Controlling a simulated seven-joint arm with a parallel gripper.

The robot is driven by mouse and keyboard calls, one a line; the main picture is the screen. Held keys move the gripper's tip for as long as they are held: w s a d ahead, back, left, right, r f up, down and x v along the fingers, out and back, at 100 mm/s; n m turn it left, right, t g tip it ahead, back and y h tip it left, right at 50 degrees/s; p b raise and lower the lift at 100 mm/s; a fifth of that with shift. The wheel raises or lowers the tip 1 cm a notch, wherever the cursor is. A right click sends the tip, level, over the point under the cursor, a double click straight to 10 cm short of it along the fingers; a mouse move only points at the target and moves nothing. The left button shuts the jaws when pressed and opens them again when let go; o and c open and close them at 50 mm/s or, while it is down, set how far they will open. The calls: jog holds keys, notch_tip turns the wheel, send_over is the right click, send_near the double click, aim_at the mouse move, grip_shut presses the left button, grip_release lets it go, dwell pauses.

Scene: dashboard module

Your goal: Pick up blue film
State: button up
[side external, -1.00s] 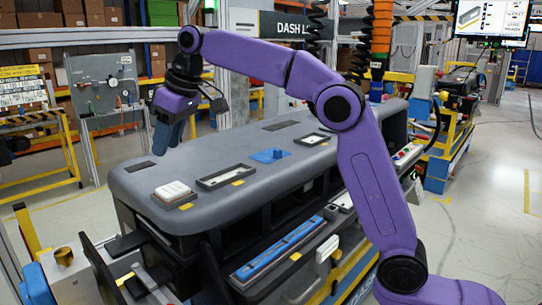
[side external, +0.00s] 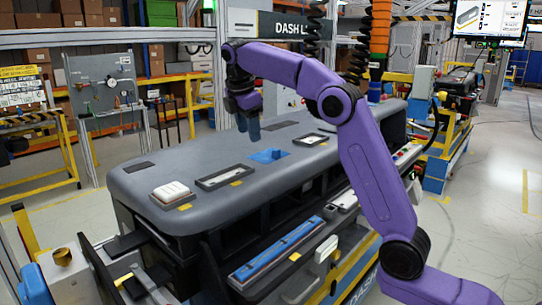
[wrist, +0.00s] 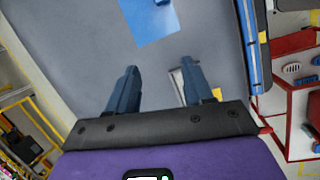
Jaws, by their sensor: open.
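The blue film (side external: 268,156) lies on the grey top of the dashboard module (side external: 215,205), with a small raised piece showing on it. In the wrist view the blue film (wrist: 150,22) is at the top edge, partly cut off, ahead of the fingertips. My gripper (side external: 248,138) hangs over the module just up and left of the film, fingers pointing down. In the wrist view my gripper (wrist: 159,68) has its two blue fingers apart, with nothing between them.
On the module top are a white block on a dark base (side external: 172,192), a framed panel (side external: 226,176), another panel (side external: 314,139) and a dark vent (side external: 140,166). A long blue strip (side external: 280,249) lies on the front shelf. The surface around the film is clear.

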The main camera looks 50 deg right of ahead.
aim_at(276, 150)
jog(key=shift+s+d+f+n+g+h, duration=0.2)
jog(key=shift+d+f+n, duration=0.25)
jog(key=shift+d+f, duration=0.9)
jog(key=shift+s+d+f+n+g+h, duration=0.15)
jog(key=shift+s+d+f+n+g, duration=0.2)
jog(key=shift+d+f, duration=1)
jog(key=shift+s+d+f+n+g+h, duration=0.15)
jog(key=shift+d+f+n, duration=0.5)
jog(key=shift+d, duration=1.25)
jog(key=shift+f, duration=0.15)
grip_shut()
